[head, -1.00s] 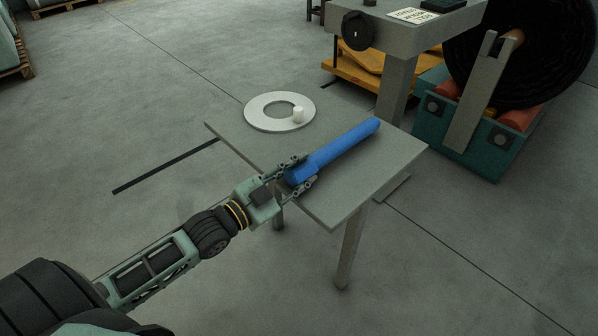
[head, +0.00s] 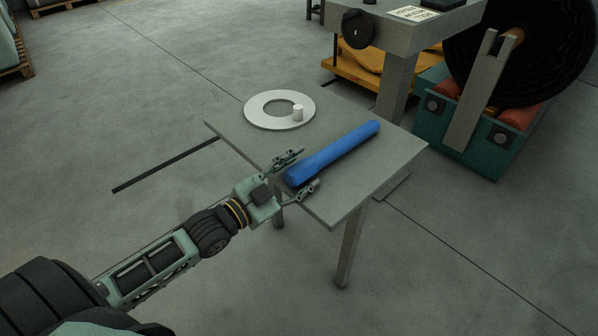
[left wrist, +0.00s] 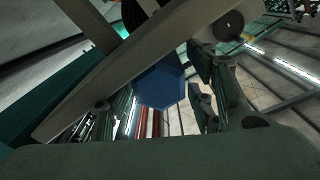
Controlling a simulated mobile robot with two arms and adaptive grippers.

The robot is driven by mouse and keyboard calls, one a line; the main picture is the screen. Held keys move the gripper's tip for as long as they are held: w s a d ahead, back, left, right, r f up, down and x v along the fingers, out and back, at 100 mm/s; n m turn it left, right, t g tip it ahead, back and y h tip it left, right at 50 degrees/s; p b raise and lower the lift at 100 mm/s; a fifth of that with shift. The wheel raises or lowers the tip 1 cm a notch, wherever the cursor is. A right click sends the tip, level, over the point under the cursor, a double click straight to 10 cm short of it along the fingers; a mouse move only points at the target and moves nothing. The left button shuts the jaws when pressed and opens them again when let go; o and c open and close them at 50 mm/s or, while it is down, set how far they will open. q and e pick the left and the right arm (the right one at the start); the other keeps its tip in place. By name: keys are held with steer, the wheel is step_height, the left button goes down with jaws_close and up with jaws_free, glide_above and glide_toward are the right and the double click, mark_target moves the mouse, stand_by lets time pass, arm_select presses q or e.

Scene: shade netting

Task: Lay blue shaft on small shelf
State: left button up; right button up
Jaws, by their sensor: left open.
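The blue shaft (head: 333,152) lies on the small grey shelf (head: 385,168), slanting from the near edge up toward the far right corner. My left gripper (head: 299,172) is open at the shelf's near edge, its fingers on either side of the shaft's near end. In the left wrist view the shaft's faceted blue end (left wrist: 160,84) shows ahead, between the open fingers, with the shelf's edge (left wrist: 120,78) crossing the picture. Whether a finger still touches the shaft cannot be told. My right gripper is not in view.
A grey machine table (head: 400,38) and a teal stand (head: 470,140) with a large black roll (head: 530,50) stand behind.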

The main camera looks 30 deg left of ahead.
arm_select(q)
steer(key=shift+f, duration=0.3)
steer(key=shift+s+a, duration=0.1)
steer(key=shift+s, duration=0.35)
steer(key=v, duration=1.1)
steer(key=shift+r, duration=0.3)
steer(key=shift+f, duration=0.1)
